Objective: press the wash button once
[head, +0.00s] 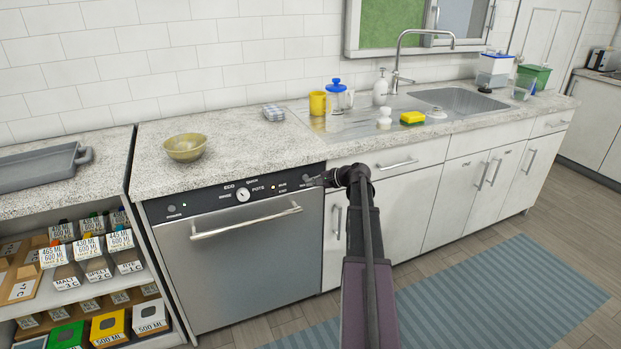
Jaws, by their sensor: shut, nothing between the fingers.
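A steel dishwasher (240,262) stands under the counter with a dark control panel (208,201) along its top. The panel has a round white dial (243,195) with cycle words around it, a green light at the left and small lit marks to its right. No button can be clearly read as wash. My gripper (318,181) is shut and empty, pointing left at the panel's right end. It covers part of that end, where a small label is partly hidden. I cannot tell whether the fingertips touch the panel.
The dishwasher handle (246,222) sticks out just below the panel. The counter edge overhangs just above. A yellow bowl (185,147) sits on the counter above. Shelves of labelled boxes (95,265) stand left; a blue rug (500,290) lies on the floor at right.

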